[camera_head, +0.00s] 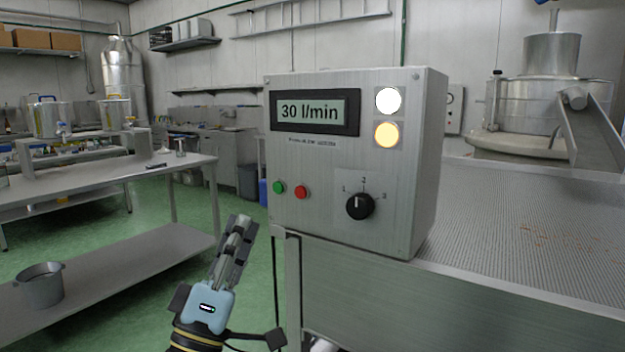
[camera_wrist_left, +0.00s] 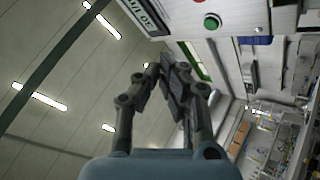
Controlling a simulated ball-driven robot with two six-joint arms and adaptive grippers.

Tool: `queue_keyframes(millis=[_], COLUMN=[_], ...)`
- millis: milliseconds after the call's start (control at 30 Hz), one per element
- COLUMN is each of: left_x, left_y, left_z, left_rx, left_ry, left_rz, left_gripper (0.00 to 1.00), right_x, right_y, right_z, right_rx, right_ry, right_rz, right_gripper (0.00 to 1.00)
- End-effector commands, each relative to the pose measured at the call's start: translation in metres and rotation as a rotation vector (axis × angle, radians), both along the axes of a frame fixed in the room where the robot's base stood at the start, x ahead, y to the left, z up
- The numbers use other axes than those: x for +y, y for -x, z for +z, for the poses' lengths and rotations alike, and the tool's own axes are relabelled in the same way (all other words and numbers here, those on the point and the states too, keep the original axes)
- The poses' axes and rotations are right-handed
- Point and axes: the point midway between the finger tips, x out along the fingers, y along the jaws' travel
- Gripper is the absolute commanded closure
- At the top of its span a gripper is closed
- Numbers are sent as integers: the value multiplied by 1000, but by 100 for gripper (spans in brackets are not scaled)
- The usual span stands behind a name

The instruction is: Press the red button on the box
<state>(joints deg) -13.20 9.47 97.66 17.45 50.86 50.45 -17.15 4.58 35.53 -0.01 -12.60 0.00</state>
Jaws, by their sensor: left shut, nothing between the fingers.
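The metal control box (camera_head: 320,228) stands at the left end of a steel bench. Its red button (camera_head: 301,192) is low on the front face, just right of a green button (camera_head: 279,187). My left gripper (camera_head: 240,222) is shut and empty, its fingers pointing up, below and left of the red button and apart from it. In the left wrist view the shut fingers (camera_wrist_left: 172,75) show below the box, with the green button (camera_wrist_left: 211,22) above them; the red button is mostly cut off at the top edge. My right gripper is not in view.
The box bears a display (camera_head: 310,111) reading 30 l/min, a lit white lamp (camera_head: 388,100), a lit amber lamp (camera_head: 386,134) and a black knob (camera_head: 360,206). The perforated bench top (camera_head: 530,215) lies right. A steel table (camera_head: 120,177) stands left; open floor lies between.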

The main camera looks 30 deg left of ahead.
Motion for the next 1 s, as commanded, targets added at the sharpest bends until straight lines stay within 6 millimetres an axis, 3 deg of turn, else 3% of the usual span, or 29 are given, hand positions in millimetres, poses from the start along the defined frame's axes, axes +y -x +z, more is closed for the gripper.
queue_keyframes(millis=[33, 133, 633, 1000], left_x=[0, 0, 0, -4], left_y=[0, -1, -7, -53], left_z=[14, 23, 21, 19], left_rx=[-10, -14, -14, -15], left_ry=[-3, -6, -6, -6], left_rz=[-2, -3, -2, -2], left_gripper=[100, 100, 100, 100], right_x=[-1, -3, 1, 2], right_y=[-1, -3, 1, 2], right_z=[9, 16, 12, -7], right_rx=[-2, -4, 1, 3], right_ry=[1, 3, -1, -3], right_rz=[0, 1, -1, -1], right_gripper=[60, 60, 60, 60])
